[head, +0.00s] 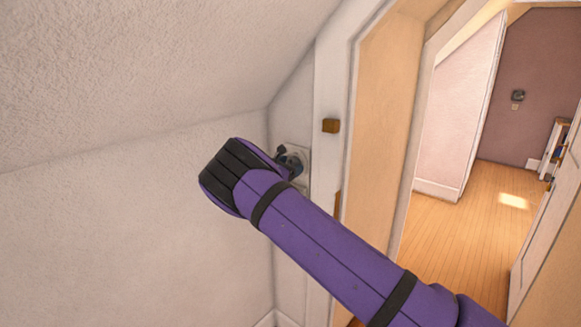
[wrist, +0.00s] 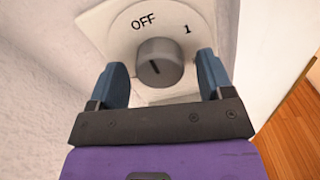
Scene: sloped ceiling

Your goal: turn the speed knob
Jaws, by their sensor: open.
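The speed knob (wrist: 160,62) is a round grey dial with a dark pointer line, on a pale wall plate (wrist: 105,25) marked "OFF" and "1" in the wrist view. My gripper (wrist: 165,68) is open, with one blue finger to each side of the knob. The fingers look apart from the knob, with a gap on both sides. In the head view my gripper (head: 287,158) is at the wall plate (head: 303,157), and my purple arm and wrist partly cover the area. The knob cannot be made out clearly there.
A sloped ceiling (head: 130,70) comes down close to the left wall. A white door frame (head: 330,85) with a small brown block (head: 331,126) stands just right of the plate. Beyond the doorway is a wooden floor (head: 465,235).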

